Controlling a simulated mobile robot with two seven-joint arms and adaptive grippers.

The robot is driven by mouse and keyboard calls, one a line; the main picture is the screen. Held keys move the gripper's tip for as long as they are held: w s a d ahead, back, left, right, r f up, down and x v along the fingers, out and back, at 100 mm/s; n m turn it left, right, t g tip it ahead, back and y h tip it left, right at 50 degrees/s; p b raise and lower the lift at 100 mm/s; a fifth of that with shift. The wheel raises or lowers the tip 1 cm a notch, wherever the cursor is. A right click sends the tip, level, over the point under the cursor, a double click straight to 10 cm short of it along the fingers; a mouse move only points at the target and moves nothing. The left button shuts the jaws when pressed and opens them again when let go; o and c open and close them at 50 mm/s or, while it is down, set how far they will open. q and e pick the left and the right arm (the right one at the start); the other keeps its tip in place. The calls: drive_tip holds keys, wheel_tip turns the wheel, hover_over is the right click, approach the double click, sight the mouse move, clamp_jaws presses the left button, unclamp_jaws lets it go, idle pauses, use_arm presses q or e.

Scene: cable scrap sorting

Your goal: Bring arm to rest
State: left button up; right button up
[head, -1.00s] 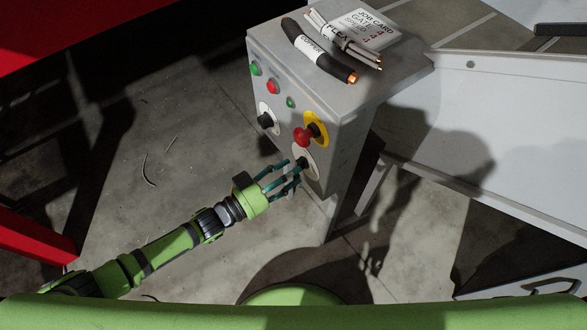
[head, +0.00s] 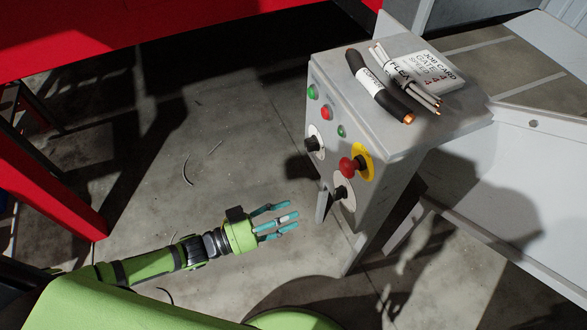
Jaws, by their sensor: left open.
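My left arm reaches in from the lower left. Its left gripper (head: 285,222) is open and empty, with its teal fingers pointing right. It hangs in free air to the left of the grey control box (head: 385,180), apart from the lower black knob (head: 341,192) on the box's front face. My right gripper does not show.
The box's front also carries a red mushroom button (head: 348,166) on a yellow plate, an upper black knob (head: 312,144) and small green and red buttons. Cable samples (head: 380,88) and a job card (head: 434,71) lie on top. A pale metal chute (head: 500,160) stands at right; red structures stand left.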

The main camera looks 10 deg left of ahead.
use_arm(q)
drive_tip(key=w+a+f+n+t+y+p, duration=0.1)
drive_tip(key=a+f+n+y, duration=0.15)
drive_tip(key=f, duration=0.35)
drive_tip(key=w+a+f+n+y+p, duration=0.1)
drive_tip(key=w+a+f+y, duration=0.1)
drive_tip(key=a+f+y, duration=0.25)
drive_tip(key=s+a+f+n+g+y+p, duration=0.2)
drive_tip(key=s+a+f+y, duration=0.3)
drive_tip(key=f, duration=0.5)
drive_tip(key=s+f+n+g+y+p, duration=0.1)
drive_tip(key=s+f+g, duration=0.3)
drive_tip(key=s, duration=1)
drive_tip(key=s+f+n+g+y, duration=0.1)
drive_tip(key=s+f+g, duration=0.3)
drive_tip(key=s, duration=1)
wheel_tip(320, 180, down, 3)
drive_tip(key=shift+a+f+n+g+y+p, duration=0.2)
drive_tip(key=shift+a+n+g+y+p, duration=0.05)
drive_tip(key=shift+n+g+y+p, duration=0.1)
